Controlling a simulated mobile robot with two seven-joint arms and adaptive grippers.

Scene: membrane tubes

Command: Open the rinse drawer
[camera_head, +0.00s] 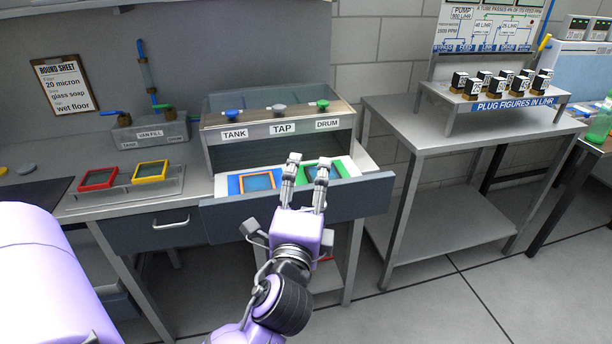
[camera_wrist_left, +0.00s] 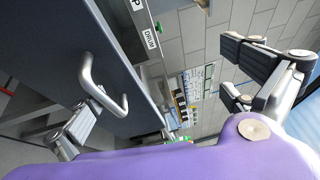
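The drawer under the TANK, TAP and DRUM station stands pulled out, its dark blue-grey front (camera_head: 358,196) projecting from the bench. Its front and silver handle (camera_wrist_left: 107,88) show in the left wrist view; in the head view the handle is hidden. My left gripper (camera_head: 308,161) is in front of and over the drawer front, fingers apart. In the left wrist view, one finger is close beside the handle and the other is far to the right. I cannot tell whether it touches the handle. Nothing is held between the fingers. My right gripper is not in view.
Inside the drawer are an orange-framed screen (camera_head: 258,182) and a green-edged one. A shut drawer (camera_head: 150,230) is at left, with red (camera_head: 98,179) and yellow (camera_head: 150,171) frames above it. A steel table (camera_head: 440,128) stands at right. The floor in front is clear.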

